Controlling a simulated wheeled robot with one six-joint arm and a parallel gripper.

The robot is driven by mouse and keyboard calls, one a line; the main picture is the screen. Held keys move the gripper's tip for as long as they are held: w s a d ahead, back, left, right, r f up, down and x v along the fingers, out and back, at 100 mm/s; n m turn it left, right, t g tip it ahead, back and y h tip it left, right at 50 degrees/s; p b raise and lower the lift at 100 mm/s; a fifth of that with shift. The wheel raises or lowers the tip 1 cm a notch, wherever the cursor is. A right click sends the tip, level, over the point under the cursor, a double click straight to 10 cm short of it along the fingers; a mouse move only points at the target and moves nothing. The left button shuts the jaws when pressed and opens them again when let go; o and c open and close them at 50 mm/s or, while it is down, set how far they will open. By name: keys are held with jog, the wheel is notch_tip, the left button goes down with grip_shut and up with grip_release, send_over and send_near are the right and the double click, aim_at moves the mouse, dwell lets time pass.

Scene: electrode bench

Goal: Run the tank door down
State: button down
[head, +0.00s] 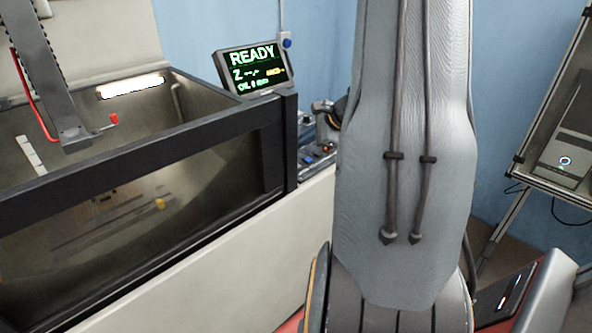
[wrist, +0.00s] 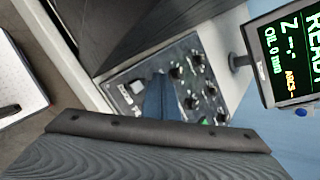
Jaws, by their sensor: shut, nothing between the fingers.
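The tank (head: 190,88) stands at the left in the head view. Its door, a dark-framed panel with a clear window (head: 150,175), forms the near side, with its top bar near the tank rim. A control panel with knobs and switches (wrist: 196,112) fills the middle of the wrist view; part of it shows in the head view (head: 316,157), beside the door's right end. My gripper (wrist: 160,82) is shut and empty, its blue-grey fingers over the panel and hiding part of it. Contact with the panel cannot be told. In the head view my arm hides most of the gripper.
A display reading READY (head: 252,67) stands behind the tank's right corner and also shows in the wrist view (wrist: 288,50). A machine head with a red hose (head: 62,110) hangs over the tank. A metal rack with a device (head: 566,160) stands at the right.

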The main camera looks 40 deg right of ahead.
jog(key=b, duration=0.3)
send_over(300, 169)
jog(key=shift+f, duration=2.25)
jog(key=shift+d+f, duration=0.1)
jog(key=shift+f, duration=0.05)
jog(key=shift+f+b, duration=0.3)
jog(key=shift+b, duration=0.35)
